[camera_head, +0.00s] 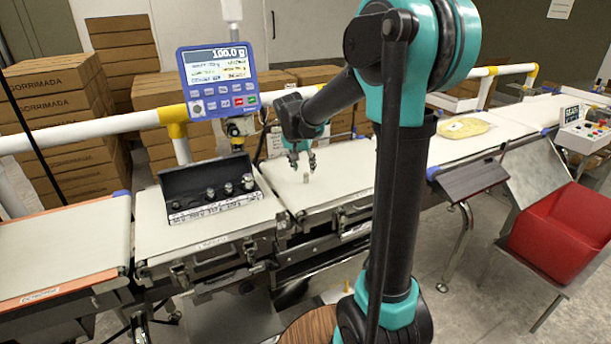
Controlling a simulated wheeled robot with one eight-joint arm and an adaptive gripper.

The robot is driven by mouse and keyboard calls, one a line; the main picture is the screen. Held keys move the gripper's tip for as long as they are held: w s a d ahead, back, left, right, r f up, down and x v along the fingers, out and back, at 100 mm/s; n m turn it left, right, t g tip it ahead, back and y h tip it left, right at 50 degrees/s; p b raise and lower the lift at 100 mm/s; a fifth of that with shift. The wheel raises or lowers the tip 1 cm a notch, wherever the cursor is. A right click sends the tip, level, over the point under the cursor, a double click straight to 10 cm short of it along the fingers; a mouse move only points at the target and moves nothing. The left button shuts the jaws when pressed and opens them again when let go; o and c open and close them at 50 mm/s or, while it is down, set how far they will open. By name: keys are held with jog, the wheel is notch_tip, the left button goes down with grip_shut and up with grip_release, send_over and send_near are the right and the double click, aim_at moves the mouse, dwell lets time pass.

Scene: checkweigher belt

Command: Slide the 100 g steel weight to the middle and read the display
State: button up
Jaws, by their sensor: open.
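A small steel weight (306,177) stands upright on the white weighing belt (345,172) in the middle of the line. My gripper (302,166) is open just above and behind it, its fingers apart and pointing down. I cannot tell whether a fingertip touches the weight. The blue display (217,80) stands on a post behind the belts and reads 100.0 g on its top line. The smaller text below it is too small to read.
A black weight case (185,180) with several steel weights sits on the belt to the left. A yellowish package (463,128) lies on the right belt. A red bin (562,232) stands at the right. A white guard rail (90,133) runs behind the belts.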

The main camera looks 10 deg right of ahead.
aim_at(306, 174)
jog(key=shift+x, duration=2.75)
grip_shut()
